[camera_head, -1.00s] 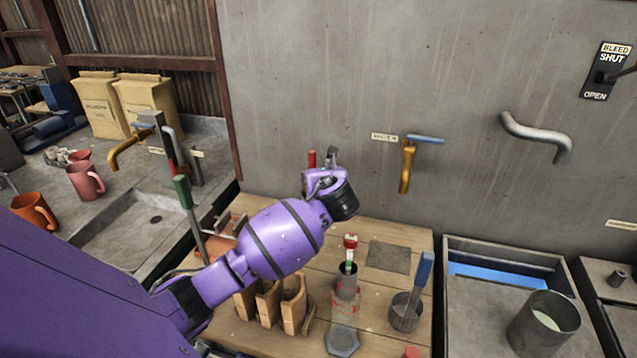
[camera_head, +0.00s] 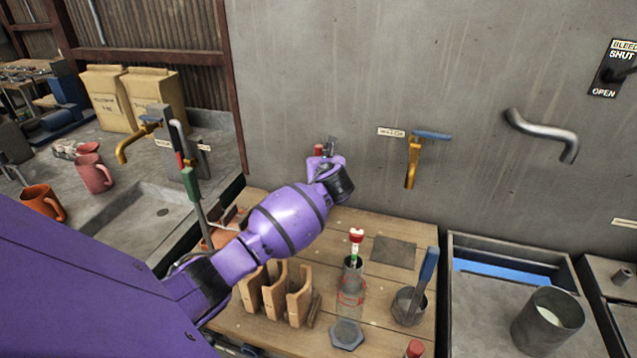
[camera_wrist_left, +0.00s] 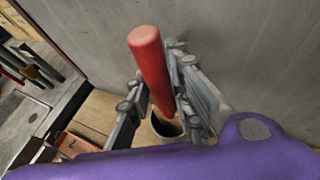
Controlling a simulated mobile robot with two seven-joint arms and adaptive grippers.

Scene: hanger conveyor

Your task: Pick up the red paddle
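The red paddle shows as a round red handle (camera_wrist_left: 150,65) in the left wrist view, standing up out of a dark-mouthed holder (camera_wrist_left: 166,127). Its lower end is inside the holder and hidden. In the head view only a bit of the red handle (camera_head: 318,150) shows beside my left gripper (camera_head: 331,147). In the left wrist view my left gripper (camera_wrist_left: 160,106) is open, one finger on each side of the handle. The right finger is very close to it; I cannot tell whether it touches. My right gripper is not in view.
A wooden bench (camera_head: 375,290) holds wooden blocks (camera_head: 275,295), a cylinder with a red-topped stick (camera_head: 356,237), and a cup with a blue-handled tool (camera_head: 428,270). The concrete wall (camera_head: 300,80) is close behind my gripper. A yellow tap (camera_head: 413,165) juts out to the right.

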